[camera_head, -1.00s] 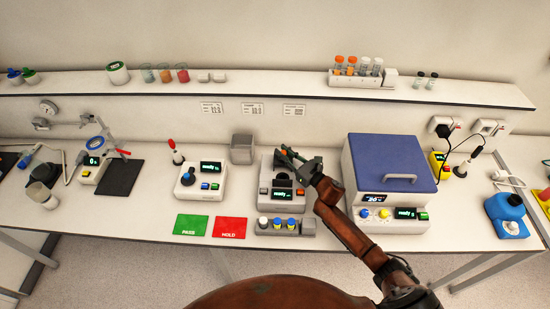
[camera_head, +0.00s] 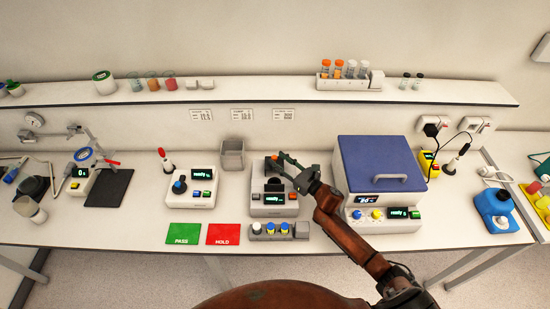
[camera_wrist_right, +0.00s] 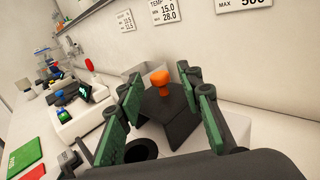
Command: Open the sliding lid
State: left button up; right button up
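The light grey device (camera_head: 282,210) with a "ready" display stands at mid bench. A dark sliding lid with an orange knob (camera_head: 274,159) is at its back; the lid (camera_wrist_right: 172,112) and knob (camera_wrist_right: 160,78) show clearly in the right wrist view. A round dark opening (camera_wrist_right: 141,149) shows in front of the lid. My right gripper (camera_head: 280,163) is at the device's back, its green-padded fingers (camera_wrist_right: 163,92) apart on either side of the knob. Gaps show between pads and knob in the wrist view. My left gripper is not in view.
The blue-lidded box device (camera_head: 384,164) stands close on the right. A joystick device (camera_head: 190,188) and a grey bin (camera_head: 232,154) are on the left and behind. A vial rack (camera_head: 280,230) and the green and red mats (camera_head: 184,233) lie in front.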

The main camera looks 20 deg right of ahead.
jog(key=v, duration=0.9)
